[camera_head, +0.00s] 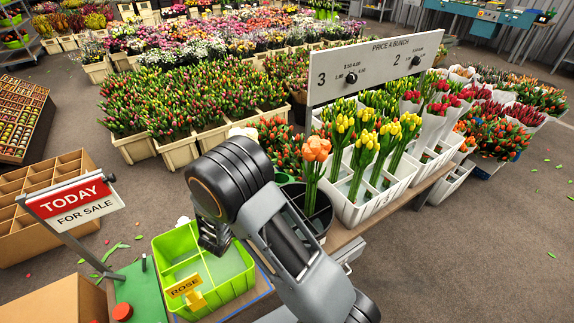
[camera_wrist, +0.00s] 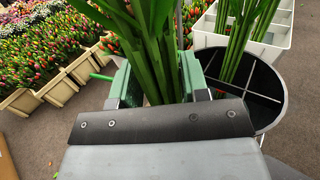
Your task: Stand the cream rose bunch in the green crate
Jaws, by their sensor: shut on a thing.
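The green crate (camera_head: 232,291) stands at the lower left in the head view, with compartments and a yellow ROSE tag (camera_head: 186,286). A small yellow thing is beside the tag. My gripper (camera_wrist: 155,96) is shut on a bunch of green stems (camera_wrist: 150,55) in the wrist view; their flower heads are out of that picture. A cream patch (camera_head: 241,132) shows just above my arm in the head view, possibly the cream rose heads. My arm hides my gripper and the stems there.
A dark round divided bucket (camera_wrist: 277,82) with orange tulips (camera_head: 315,150) stands right of the stems. A white crate (camera_head: 372,207) holds yellow tulips beneath a price board (camera_head: 376,66). A TODAY sign (camera_head: 72,200) stands left of the green crate. Cardboard boxes (camera_head: 38,240) lie farther left.

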